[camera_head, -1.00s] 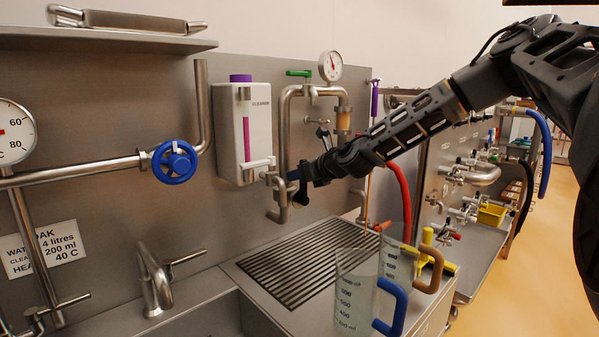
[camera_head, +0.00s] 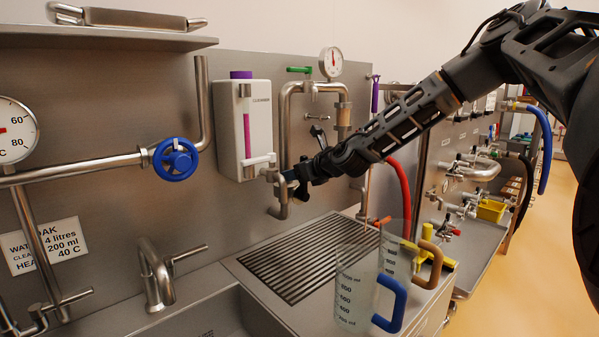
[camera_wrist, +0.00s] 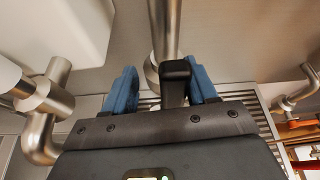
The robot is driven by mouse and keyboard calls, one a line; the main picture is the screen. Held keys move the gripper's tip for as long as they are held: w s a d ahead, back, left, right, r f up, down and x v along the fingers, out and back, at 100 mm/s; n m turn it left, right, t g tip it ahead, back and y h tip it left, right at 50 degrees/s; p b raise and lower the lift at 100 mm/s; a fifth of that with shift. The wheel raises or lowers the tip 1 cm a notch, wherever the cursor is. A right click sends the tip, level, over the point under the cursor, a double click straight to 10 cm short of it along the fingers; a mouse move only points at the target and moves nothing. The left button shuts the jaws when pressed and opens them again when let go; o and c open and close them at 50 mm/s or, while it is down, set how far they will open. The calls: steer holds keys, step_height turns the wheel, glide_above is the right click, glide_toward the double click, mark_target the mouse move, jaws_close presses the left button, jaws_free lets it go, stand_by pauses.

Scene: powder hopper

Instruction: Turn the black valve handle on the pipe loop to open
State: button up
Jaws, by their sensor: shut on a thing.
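The pipe loop (camera_head: 286,122) is bare metal and stands on the back panel, right of the white cleaner box. My gripper (camera_head: 296,181) is at the lower left part of the loop, in front of the pipe. In the wrist view, the black valve handle (camera_wrist: 176,70) stands between the blue fingertips of my gripper (camera_wrist: 163,92), below the metal pipe (camera_wrist: 164,30). My gripper is shut on it. In the head view, my gripper and wrist hide most of the handle, so its angle is hard to tell.
The white cleaner box (camera_head: 235,130) is close on the left. A green handle (camera_head: 299,70) and a gauge (camera_head: 331,63) sit atop the loop. Clear jugs (camera_head: 355,292) stand in front of the drain grating (camera_head: 300,262). A red hose (camera_head: 401,190) hangs at right.

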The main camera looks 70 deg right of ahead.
steer(key=shift+o, duration=0.2)
steer(key=shift+w+a+r, duration=0.1)
steer(key=shift+w+a, duration=0.05)
steer(key=shift+a, duration=0.05)
steer(key=s+a+p, duration=0.1)
steer(key=s+a, duration=0.5)
steer(key=s, duration=0.6)
steer(key=shift+r, duration=0.1)
steer(key=shift+w, duration=0.15)
